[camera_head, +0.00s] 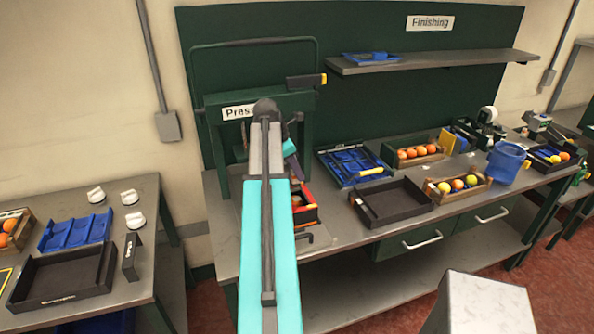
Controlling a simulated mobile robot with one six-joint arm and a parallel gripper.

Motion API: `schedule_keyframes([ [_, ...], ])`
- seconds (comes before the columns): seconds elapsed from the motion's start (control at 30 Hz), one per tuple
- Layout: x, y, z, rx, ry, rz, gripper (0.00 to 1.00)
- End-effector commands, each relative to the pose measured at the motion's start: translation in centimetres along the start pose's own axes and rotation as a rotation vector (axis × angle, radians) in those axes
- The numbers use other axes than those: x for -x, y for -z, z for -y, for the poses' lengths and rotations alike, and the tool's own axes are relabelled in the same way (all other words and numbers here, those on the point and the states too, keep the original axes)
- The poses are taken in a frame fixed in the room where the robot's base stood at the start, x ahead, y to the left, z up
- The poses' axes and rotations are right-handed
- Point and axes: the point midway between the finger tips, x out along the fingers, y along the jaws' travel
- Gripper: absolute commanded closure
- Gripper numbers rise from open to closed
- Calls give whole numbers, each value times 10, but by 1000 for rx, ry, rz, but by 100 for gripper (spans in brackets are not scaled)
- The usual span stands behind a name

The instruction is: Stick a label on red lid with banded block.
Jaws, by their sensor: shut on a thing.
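My arm reaches up the middle of the picture, and its far end bends down in front of the press. My gripper (296,170) shows only as a small dark part above a red-edged crate, partly behind my arm. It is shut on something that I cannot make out. The red-edged crate (312,214) stands on the bench under the press, with orange things in it; my arm hides its left part. I cannot pick out a red lid, a banded block or a label for certain.
The green press (215,130) stands close around my arm's end. To the right are an empty dark tray (398,222), a blue sectioned tray (335,178), crates of fruit and a blue container (505,163). A shelf (440,62) hangs above. Another table (150,210) stands left.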

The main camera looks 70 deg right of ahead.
Motion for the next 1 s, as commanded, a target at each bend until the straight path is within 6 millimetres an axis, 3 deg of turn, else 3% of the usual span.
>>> schedule_keyframes([
  [0.47, -10, -5, 2, -10, 5, 0, 100],
  [1.0, -42, 8, 3, -11, 7, -1, 100],
])
